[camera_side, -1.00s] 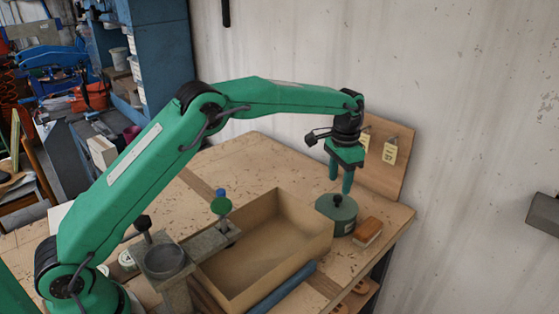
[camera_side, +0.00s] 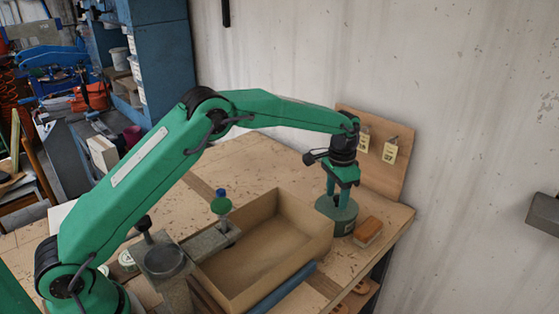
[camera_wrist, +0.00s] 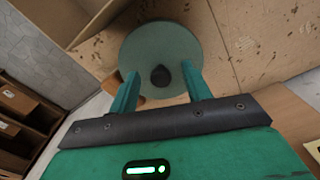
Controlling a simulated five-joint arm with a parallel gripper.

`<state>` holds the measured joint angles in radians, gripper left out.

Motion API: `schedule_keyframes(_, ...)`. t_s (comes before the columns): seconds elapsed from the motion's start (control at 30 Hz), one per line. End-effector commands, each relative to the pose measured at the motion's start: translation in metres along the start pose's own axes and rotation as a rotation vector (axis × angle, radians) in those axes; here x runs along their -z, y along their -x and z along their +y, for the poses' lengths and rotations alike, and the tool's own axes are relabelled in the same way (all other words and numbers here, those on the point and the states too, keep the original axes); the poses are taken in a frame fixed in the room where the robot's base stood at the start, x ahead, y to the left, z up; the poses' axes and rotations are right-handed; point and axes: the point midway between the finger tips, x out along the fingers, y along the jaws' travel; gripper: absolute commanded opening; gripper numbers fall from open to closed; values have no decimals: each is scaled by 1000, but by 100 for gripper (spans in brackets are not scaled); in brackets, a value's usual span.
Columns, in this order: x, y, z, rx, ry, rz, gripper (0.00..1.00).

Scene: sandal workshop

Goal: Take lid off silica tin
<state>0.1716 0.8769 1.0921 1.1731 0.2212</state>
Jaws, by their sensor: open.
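The silica tin (camera_side: 347,224) is a round green tin standing on the bench, just right of the wooden tray. Its green lid (camera_wrist: 160,45) is on it, with a dark knob (camera_wrist: 160,76) at the centre. My gripper (camera_side: 338,203) points down at the lid, with its fingertips around the knob's height in the side view. In the wrist view my gripper (camera_wrist: 157,82) is open, with one finger on each side of the knob and gaps between. In the side view the fingers hide the knob.
An open wooden tray (camera_side: 326,236) stands close on the left of the tin. A brown block or brush (camera_side: 368,231) lies close on its right. An upright board with tags (camera_side: 372,160) stands behind. A blue bar (camera_side: 283,287) lies in front of the tray.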

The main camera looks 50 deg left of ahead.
Motion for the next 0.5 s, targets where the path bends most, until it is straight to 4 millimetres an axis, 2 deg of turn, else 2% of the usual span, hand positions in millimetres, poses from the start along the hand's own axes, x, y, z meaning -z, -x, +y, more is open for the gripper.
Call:
schedule_keyframes(0.23,0,0,0,0,0,1,48)
schedule_keyframes(0.27,0,0,0,0,0,1,44)
schedule_keyframes(0.4,0,1,0,0,0,1,17)
schedule_keyframes(0.5,0,1,0,0,0,1,0)
